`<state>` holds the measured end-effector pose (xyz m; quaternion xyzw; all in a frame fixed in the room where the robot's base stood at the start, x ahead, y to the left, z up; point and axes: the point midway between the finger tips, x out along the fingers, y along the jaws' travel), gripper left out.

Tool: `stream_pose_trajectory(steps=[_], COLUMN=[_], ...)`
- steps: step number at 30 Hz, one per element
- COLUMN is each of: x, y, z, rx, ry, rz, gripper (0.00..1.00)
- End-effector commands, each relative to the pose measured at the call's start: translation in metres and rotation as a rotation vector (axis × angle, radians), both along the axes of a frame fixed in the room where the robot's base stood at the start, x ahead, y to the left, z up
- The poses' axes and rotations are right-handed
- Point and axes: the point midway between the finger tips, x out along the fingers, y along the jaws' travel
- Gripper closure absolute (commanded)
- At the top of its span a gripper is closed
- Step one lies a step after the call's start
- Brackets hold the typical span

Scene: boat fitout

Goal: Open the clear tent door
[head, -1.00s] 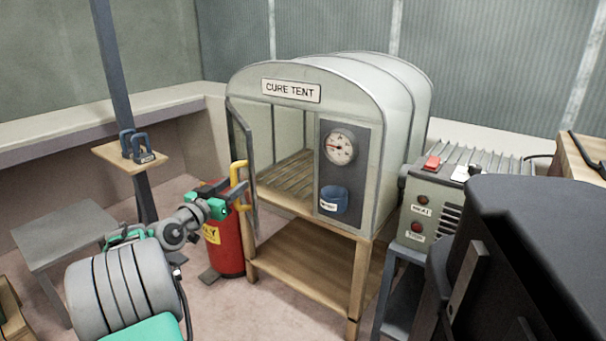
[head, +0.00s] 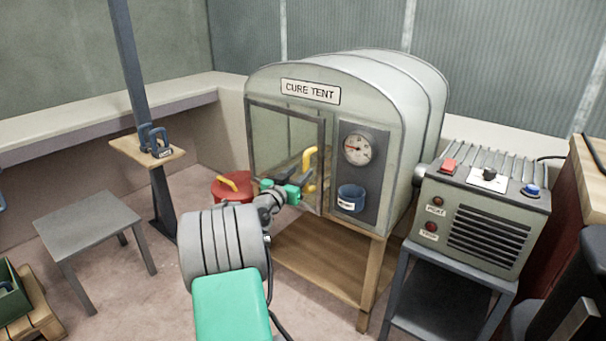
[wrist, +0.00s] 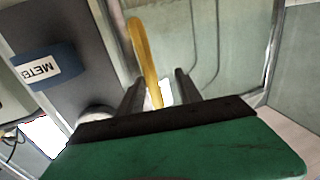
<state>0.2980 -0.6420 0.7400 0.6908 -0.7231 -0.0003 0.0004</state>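The clear door (head: 277,135) on the front of the cure tent (head: 410,110) looks shut or nearly shut; a small gap cannot be ruled out. Its yellow handle (head: 309,158) is near the door's right edge. My gripper (head: 302,182) is at the lower part of the handle. In the wrist view the handle (wrist: 143,50) runs down between the two dark fingers of my gripper (wrist: 158,85), which stand apart with a gap beside it. The lower end of the handle is partly hidden by my gripper.
A gauge panel (head: 375,140) with a blue cup (head: 351,197) is right of the door. A heater unit (head: 480,225) stands further right. A grey stool (head: 85,220) is at left, with open floor between.

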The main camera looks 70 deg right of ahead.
Motion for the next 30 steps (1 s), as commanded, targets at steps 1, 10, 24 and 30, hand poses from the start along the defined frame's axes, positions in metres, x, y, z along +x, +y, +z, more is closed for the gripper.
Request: stream_pose_trajectory(steps=[1, 10, 24, 30], x=[0.001, 0.003, 0.008, 0.010], y=[-0.001, 0.021, 0.059, 0.076], z=[0.000, -0.002, -0.001, -0.002], rx=[0.000, -0.001, -0.001, 0.000], ry=[-0.002, -0.001, -0.001, -0.001], rz=[0.003, 0.002, 0.002, 0.002], gripper=[0.60, 0.60, 0.60, 0.60])
